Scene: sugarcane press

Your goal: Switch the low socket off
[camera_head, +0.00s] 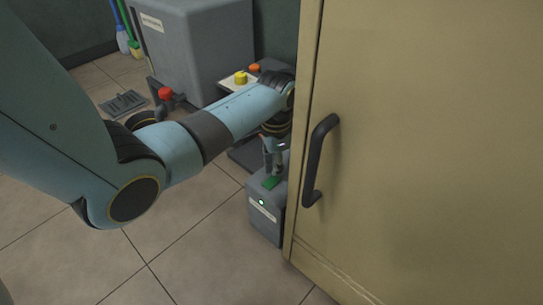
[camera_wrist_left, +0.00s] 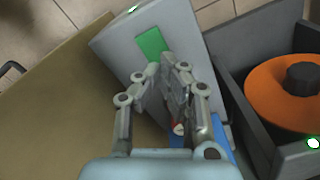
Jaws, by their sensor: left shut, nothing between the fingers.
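The low socket (camera_head: 263,219) is a grey box on the floor beside the tan cabinet, with a label and a lit green lamp on its front. A green rocker (camera_head: 271,183) is on its top. My left gripper (camera_head: 273,172) is shut and empty, pointing down just over the rocker. In the left wrist view the socket (camera_wrist_left: 115,45) and green rocker (camera_wrist_left: 151,42) lie just past the fingertips of my left gripper (camera_wrist_left: 170,72). I cannot tell whether they touch. My right gripper is not in view.
The tan cabinet (camera_head: 430,130) with a dark handle (camera_head: 318,160) stands close at the right. A grey machine (camera_head: 195,45), a red knob (camera_head: 165,93) and a yellow button (camera_head: 240,77) are behind my arm. An orange disc (camera_wrist_left: 262,95) lies right of the gripper.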

